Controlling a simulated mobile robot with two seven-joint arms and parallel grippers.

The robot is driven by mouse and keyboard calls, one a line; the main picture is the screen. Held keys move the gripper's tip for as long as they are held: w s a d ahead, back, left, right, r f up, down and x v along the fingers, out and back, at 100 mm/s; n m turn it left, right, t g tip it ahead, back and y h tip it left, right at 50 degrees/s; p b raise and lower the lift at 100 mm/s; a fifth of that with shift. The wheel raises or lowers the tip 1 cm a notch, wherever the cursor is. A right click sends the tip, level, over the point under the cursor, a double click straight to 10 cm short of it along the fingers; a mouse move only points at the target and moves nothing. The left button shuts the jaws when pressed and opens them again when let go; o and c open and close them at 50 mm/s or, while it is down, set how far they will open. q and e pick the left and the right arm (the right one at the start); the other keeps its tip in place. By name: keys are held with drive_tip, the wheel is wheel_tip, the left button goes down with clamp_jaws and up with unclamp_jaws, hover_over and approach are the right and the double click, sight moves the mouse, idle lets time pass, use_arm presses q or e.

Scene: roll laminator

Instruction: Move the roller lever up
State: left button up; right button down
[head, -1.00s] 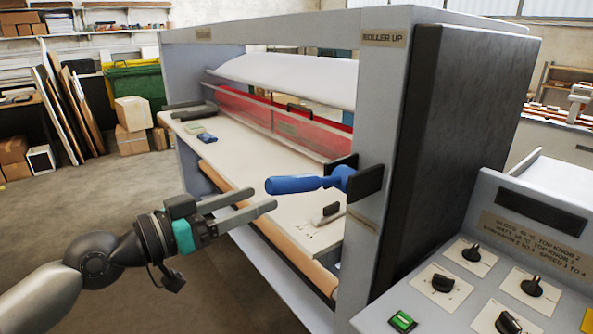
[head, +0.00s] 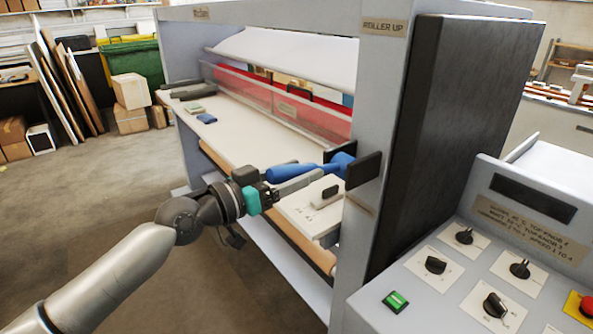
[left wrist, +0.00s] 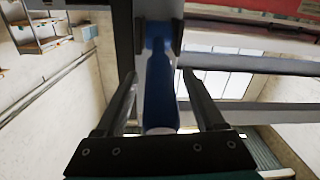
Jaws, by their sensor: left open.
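The roller lever (head: 292,173) is a blue handle on a dark bracket at the side post of the laminator. It points left and lies roughly level. A label reading "ROLLER UP" (head: 384,28) is at the top of that post. My left gripper (head: 296,180) is open at the lever, its fingers reaching along the handle. In the left wrist view, the blue lever (left wrist: 161,85) lies between the two spread fingers (left wrist: 160,92), with gaps on both sides. My right gripper is not in view.
A control panel with several black knobs (head: 435,265), a green switch (head: 396,301) and a red button (head: 586,306) stands at the lower right. The laminator bed (head: 240,148) is behind the lever. Open floor (head: 90,200) lies at left.

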use_arm(q)
drive_tip(key=shift+c, duration=0.3)
clamp_jaws()
idle(1.0)
